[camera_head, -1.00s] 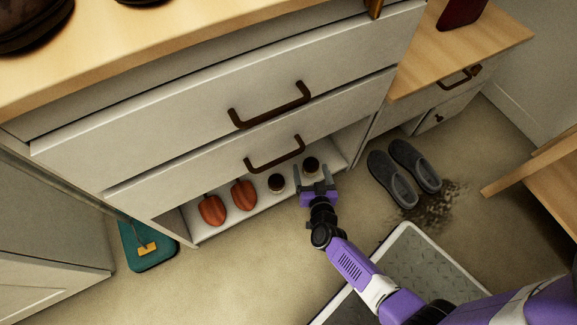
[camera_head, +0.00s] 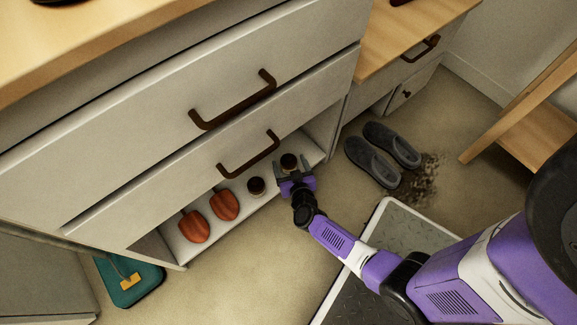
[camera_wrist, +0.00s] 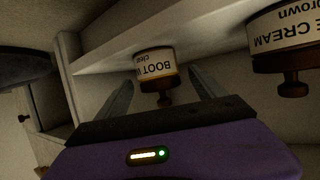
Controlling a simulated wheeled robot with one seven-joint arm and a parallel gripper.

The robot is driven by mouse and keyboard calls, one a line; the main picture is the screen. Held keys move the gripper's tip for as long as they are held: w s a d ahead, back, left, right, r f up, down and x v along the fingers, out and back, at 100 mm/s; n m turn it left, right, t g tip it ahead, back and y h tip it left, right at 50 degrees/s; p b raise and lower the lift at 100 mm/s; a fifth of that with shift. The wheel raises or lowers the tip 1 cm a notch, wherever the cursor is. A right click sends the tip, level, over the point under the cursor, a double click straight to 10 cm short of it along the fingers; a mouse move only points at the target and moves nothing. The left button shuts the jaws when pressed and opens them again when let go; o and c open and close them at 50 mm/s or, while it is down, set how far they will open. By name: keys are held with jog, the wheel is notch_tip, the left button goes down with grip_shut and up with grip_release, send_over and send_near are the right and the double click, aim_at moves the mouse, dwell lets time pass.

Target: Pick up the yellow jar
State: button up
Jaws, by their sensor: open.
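A small jar (camera_head: 289,161) with a dark brown lid stands at the right end of the low shelf. Up close in the wrist view, the jar (camera_wrist: 154,64) has a cream label reading "BOOT" and a dark knob; its picture is upside down. In the wrist view my gripper (camera_wrist: 162,92) has one finger on each side of this jar, with nothing clamped. Whether a finger touches it I cannot tell.
A second jar (camera_head: 256,186), labelled "CREAM brown", stands close to the left on the shelf (camera_head: 228,219). Two red-brown shoe-shaped things (camera_head: 194,226) lie farther left. The drawer handle (camera_head: 249,155) overhangs nearby. Grey slippers (camera_head: 372,163) lie on the floor to the right.

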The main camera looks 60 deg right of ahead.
jog(key=shift+x, duration=0.8)
grip_shut()
jog(key=shift+r, duration=0.1)
